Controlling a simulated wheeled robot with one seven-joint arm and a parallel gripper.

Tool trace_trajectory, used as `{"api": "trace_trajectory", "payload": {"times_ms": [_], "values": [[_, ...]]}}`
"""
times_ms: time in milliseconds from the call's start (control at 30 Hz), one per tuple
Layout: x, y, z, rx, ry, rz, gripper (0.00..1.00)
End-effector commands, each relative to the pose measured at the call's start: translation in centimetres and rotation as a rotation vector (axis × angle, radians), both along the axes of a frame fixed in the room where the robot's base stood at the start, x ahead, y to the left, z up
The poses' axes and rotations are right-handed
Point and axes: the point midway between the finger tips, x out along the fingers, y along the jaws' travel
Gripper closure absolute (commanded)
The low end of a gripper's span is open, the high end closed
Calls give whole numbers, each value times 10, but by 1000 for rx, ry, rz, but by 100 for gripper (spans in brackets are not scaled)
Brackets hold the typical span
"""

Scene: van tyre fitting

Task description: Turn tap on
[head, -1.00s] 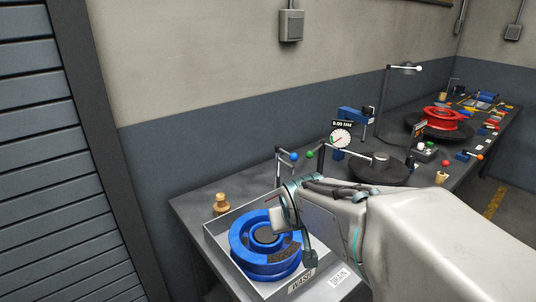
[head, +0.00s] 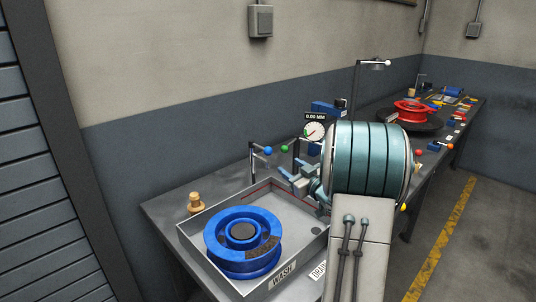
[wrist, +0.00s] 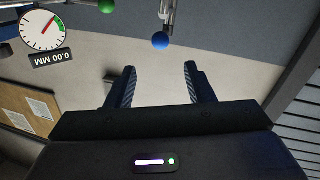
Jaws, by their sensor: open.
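A thin grey tap post (head: 252,163) stands at the back of the wash tray (head: 302,245), with a blue ball (head: 267,150) at its top right. A green ball (head: 284,149) is just right of it, beside a second thin post. My gripper (head: 284,179) is open and empty over the back right of the tray, below and right of the blue ball. In the wrist view, which is upside down, the blue ball (wrist: 160,40) appears beyond the gap between my fingertips (wrist: 159,70), apart from them. The green ball (wrist: 107,6) is at the top edge.
A blue wheel (head: 215,240) lies in the tray's front left. A wooden knob-shaped piece (head: 195,203) stands left of the tray. A dial reading 0.00 MM (head: 314,131) stands behind my arm. A red wheel (head: 410,110) is farther along the bench.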

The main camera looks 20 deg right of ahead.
Motion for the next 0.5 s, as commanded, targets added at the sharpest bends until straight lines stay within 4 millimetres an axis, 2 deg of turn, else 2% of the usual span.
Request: {"api": "trace_trajectory", "payload": {"times_ms": [167, 500], "values": [[17, 3, 1, 1, -4, 8, 52], [88, 15, 1, 2, -5, 7, 52]]}}
